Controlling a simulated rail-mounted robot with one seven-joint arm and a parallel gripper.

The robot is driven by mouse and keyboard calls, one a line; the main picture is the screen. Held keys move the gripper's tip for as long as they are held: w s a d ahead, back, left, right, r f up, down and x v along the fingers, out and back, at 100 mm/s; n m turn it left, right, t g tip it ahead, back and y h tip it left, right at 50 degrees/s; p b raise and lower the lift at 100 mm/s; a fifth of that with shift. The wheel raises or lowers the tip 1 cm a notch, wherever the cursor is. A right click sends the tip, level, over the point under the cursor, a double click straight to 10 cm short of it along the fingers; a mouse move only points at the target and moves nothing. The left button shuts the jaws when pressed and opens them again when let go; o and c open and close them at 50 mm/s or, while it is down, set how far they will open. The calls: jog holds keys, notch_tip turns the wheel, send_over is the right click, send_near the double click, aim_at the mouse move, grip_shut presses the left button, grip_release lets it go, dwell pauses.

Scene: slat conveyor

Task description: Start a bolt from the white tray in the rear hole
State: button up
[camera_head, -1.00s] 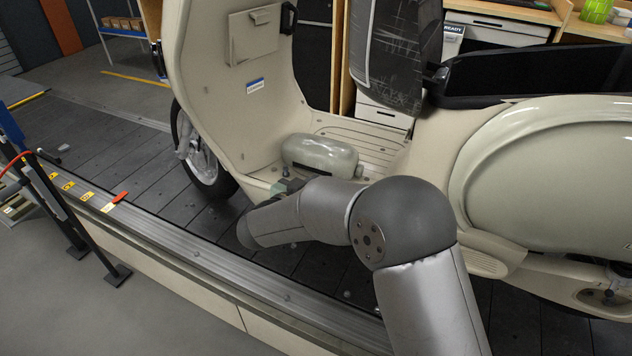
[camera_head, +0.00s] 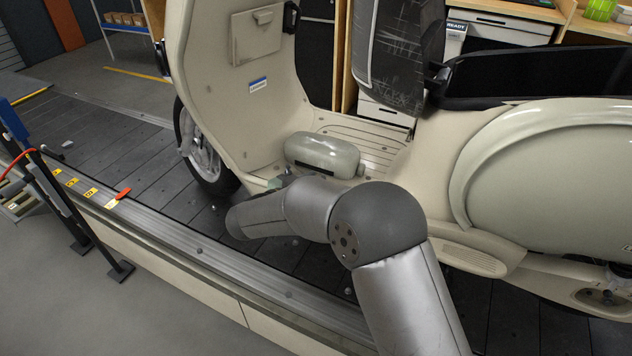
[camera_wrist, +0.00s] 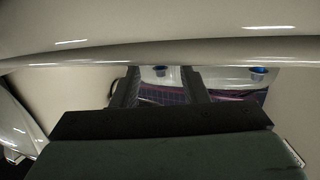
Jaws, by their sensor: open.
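My gripper (camera_wrist: 162,88) shows from behind in the wrist view, with two dark fingers apart and nothing seen between them. A pale, glossy scooter panel (camera_wrist: 160,25) hangs across the top of that view, close above the fingers. Beyond the fingers are two blue round spots (camera_wrist: 258,70) on a pale surface; I cannot tell whether they are holes or bolt heads. In the head view my arm reaches to the near edge of the beige scooter's (camera_head: 265,150) footboard, and the fingertips are hidden. I cannot make out the white tray, a loose bolt or the rear hole.
A rounded grey-green cover (camera_head: 322,155) lies on the footboard. The scooter stands on the dark slat conveyor (camera_head: 110,150), edged by a metal rail (camera_head: 200,250). A red piece (camera_head: 123,193) lies on the rail. A black stand (camera_head: 75,215) is at the left.

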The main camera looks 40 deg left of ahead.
jog(key=s+a+r, duration=0.1)
jog(key=s+r, duration=0.1)
jog(key=s, duration=1.4)
jog(key=shift+s+a+r+p, duration=0.25)
jog(key=shift+a+r+p, duration=0.1)
jog(key=shift+r, duration=0.05)
jog(key=shift+s, duration=0.1)
